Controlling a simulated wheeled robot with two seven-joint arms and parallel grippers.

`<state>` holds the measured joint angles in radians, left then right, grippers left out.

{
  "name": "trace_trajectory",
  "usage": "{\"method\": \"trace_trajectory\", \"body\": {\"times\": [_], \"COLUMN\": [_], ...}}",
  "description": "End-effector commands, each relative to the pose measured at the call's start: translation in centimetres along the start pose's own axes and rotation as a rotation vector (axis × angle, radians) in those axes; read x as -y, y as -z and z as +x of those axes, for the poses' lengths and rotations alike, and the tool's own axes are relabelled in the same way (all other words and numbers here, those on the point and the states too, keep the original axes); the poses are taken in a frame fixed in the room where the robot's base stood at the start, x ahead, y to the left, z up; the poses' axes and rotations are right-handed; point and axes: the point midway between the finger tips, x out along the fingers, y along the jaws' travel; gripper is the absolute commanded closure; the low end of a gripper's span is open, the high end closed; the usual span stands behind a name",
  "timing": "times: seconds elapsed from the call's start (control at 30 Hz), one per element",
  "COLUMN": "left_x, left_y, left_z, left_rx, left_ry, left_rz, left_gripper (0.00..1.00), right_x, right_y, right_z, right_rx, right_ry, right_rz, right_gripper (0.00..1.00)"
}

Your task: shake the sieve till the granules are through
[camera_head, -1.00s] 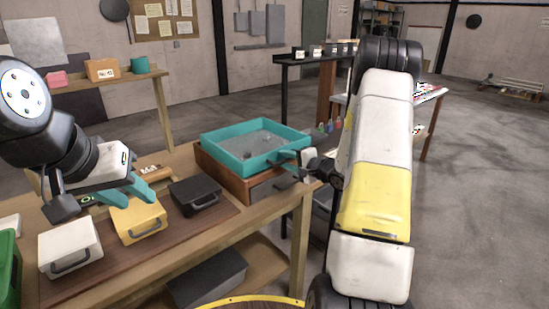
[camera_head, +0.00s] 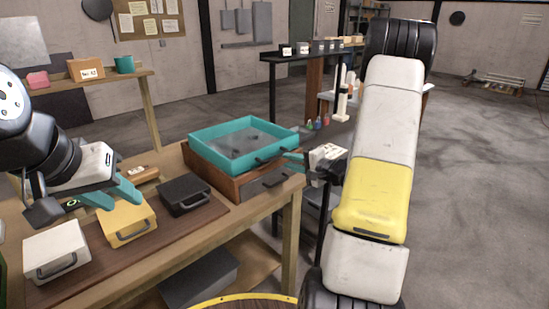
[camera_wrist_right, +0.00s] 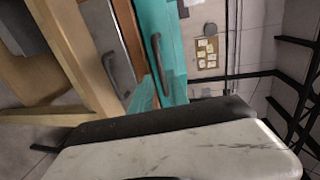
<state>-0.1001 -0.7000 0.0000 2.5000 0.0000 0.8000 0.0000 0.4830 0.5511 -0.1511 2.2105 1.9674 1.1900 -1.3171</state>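The teal square sieve (camera_head: 204,151) sits on a brown wooden box (camera_head: 228,187) on the bench. A few dark lumps (camera_head: 251,132) lie on its grey mesh; fine granules are too small to tell. Its dark handle (camera_head: 275,151) faces the right side and also shows in the right wrist view (camera_wrist_right: 160,55). My right gripper (camera_head: 296,158) is just right of the handle, teal fingers seemingly parted; the wrist view shows a finger (camera_wrist_right: 145,95) close to the handle's end. My left gripper (camera_head: 118,194) hangs open and empty above the yellow case.
White (camera_head: 57,249), yellow (camera_head: 127,222) and black (camera_head: 186,195) lidded cases stand on the bench left of the box. The box has a drawer with a grey handle (camera_wrist_right: 117,76). Small coloured flasks (camera_head: 318,123) stand on a table behind my right arm.

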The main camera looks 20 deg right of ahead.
Motion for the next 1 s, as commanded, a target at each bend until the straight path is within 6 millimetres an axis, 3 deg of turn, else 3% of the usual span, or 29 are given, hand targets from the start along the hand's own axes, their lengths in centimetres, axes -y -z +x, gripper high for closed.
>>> {"method": "trace_trajectory", "body": {"times": [0.37, 0.8, 1.0], "left_x": [0.0, 0.0, 0.0], "left_y": [0.0, 0.0, 0.0], "left_z": [0.0, 0.0, 0.0], "left_rx": [0.0, 0.0, 0.0], "left_ry": [0.0, 0.0, 0.0], "left_rz": [0.0, 0.0, 0.0], "left_gripper": [0.64, 0.64, 0.64], "right_x": [0.0, 0.1, 0.1], "right_y": [1.7, 1.6, 1.7], "right_z": [0.2, 6.6, 7.6], "right_rx": [-0.002, 0.0, -0.002], "right_ry": [0.001, 0.002, 0.002], "right_rz": [-0.001, -0.002, -0.002], "right_gripper": [0.79, 0.79, 0.79]}}
